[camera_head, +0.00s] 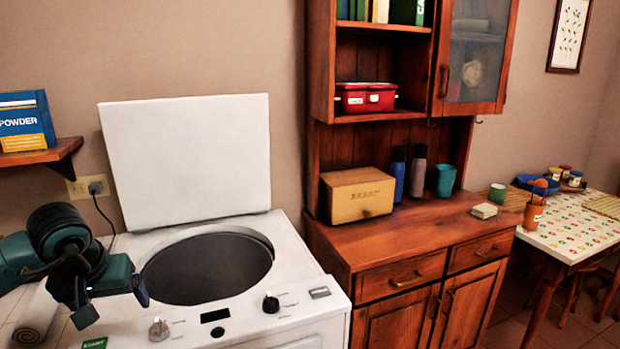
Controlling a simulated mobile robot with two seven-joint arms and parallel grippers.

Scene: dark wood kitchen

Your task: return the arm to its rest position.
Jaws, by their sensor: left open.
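My left gripper (112,302) is at the lower left of the head view, on the end of a dark teal and black arm that comes in from the left edge. Its fingers are apart and nothing shows between them. It hangs over the front left part of the white top-loading washing machine (300,287), left of the round opening. The machine's lid (190,155) stands up, open, against the wall. The drum opening (208,268) is dark and its inside cannot be made out. My right gripper is not in view.
A powder box (25,122) stands on a wall shelf (45,155) above the arm. A wooden cabinet (400,235) stands right of the machine, with a bread box (357,194) on its counter. A table (565,228) is at the far right.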

